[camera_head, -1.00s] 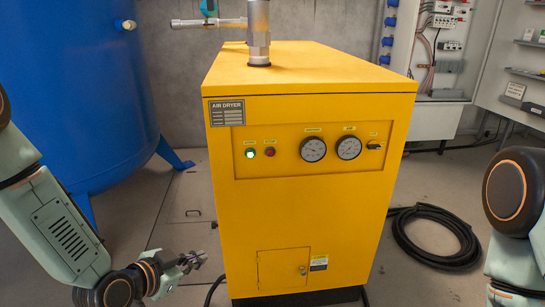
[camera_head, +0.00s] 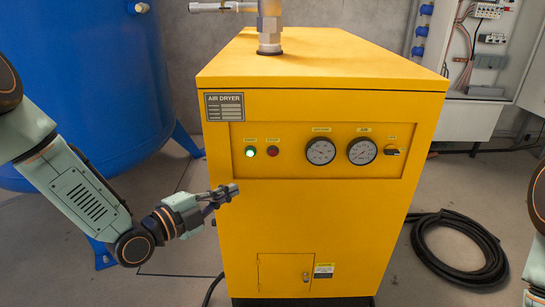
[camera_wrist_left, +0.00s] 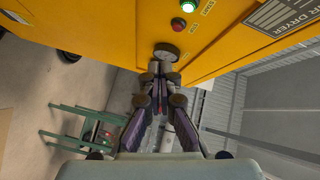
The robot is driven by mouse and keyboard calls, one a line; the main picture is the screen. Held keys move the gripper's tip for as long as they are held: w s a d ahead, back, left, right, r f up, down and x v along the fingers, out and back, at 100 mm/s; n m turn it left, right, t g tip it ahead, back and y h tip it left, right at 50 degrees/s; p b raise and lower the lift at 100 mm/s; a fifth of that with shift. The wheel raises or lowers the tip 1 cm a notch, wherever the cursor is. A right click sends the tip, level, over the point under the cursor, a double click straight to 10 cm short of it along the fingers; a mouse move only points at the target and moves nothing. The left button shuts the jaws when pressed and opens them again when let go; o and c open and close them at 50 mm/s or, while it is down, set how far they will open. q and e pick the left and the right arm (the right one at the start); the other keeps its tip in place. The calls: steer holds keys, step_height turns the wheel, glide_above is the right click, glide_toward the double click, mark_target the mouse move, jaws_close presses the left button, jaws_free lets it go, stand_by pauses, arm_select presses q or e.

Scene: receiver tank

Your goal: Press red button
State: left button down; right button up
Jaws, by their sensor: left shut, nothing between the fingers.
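The red button (camera_head: 273,151) is on the front panel of the yellow air dryer (camera_head: 310,215), just right of a lit green button (camera_head: 250,152). In the left wrist view the red button (camera_wrist_left: 178,24) shows near the top, beyond the fingertips. My left gripper (camera_head: 234,190) is shut and empty, in front of the dryer's left front edge, below and left of the red button. In the left wrist view its fingertips (camera_wrist_left: 160,70) are together, and a gauge shows just beyond them. The gripper appears apart from the button. My right gripper is out of view.
A blue tank (camera_head: 85,90) stands at the left. A black hose coil (camera_head: 460,248) lies on the floor at the right. An open electrical cabinet (camera_head: 480,70) is behind.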

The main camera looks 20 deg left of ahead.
arm_select(q)
steer(key=m, duration=0.1)
steer(key=r+m, duration=0.1)
steer(key=d+m+h, duration=0.1)
steer(key=m, duration=0.1)
steer(key=shift+w+r, duration=0.15)
steer(key=shift+r, duration=0.2)
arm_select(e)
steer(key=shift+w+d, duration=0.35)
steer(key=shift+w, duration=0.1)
arm_select(q)
steer(key=shift+d, duration=0.15)
steer(key=shift+w, duration=0.1)
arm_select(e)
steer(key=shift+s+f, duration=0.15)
